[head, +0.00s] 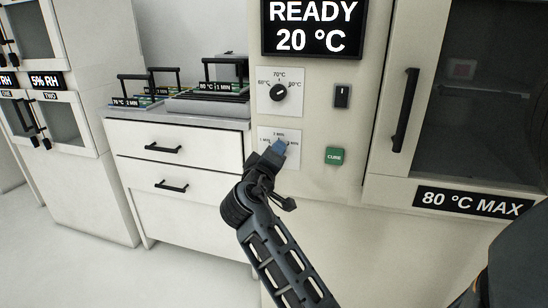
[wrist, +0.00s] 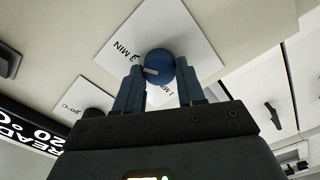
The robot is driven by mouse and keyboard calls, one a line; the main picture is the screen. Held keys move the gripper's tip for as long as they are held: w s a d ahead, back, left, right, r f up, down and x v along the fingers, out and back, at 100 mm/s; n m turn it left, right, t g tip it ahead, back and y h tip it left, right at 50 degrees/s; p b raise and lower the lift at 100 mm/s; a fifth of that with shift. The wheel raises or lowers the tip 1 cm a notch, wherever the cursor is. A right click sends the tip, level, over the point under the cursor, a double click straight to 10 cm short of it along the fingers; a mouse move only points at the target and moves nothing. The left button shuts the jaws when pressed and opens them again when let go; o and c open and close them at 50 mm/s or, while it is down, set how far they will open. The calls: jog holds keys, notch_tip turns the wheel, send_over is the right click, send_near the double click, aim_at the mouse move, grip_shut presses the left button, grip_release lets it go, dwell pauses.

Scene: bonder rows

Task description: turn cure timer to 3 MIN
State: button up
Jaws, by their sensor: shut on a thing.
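The cure timer is a round blue knob (wrist: 160,60) on a white plate (head: 263,133) low on the cream machine front. In the head view the plate carries minute labels on the left, top and right; my gripper (head: 277,151) hides most of the knob. In the wrist view the fingers of my gripper (wrist: 158,72) stand on both sides of the knob, shut on it. A pale pointer mark on the knob faces left in that view, on the side of the "3 MIN" label (wrist: 121,49). Its exact setting is hard to tell.
Above the timer are a black temperature dial (head: 279,92) and a "READY 20 °C" display (head: 312,27). A black rocker switch (head: 342,96) and a green CURE button (head: 334,156) sit to the right. An oven door (head: 403,125) is further right; a drawer cabinet (head: 185,140) stands left.

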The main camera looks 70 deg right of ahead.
jog(key=o, duration=1)
jog(key=shift+o, duration=0.2)
jog(key=a, duration=0.7)
jog(key=shift+s+a, duration=0.35)
jog(key=shift+a, duration=0.05)
jog(key=shift+f, duration=0.1)
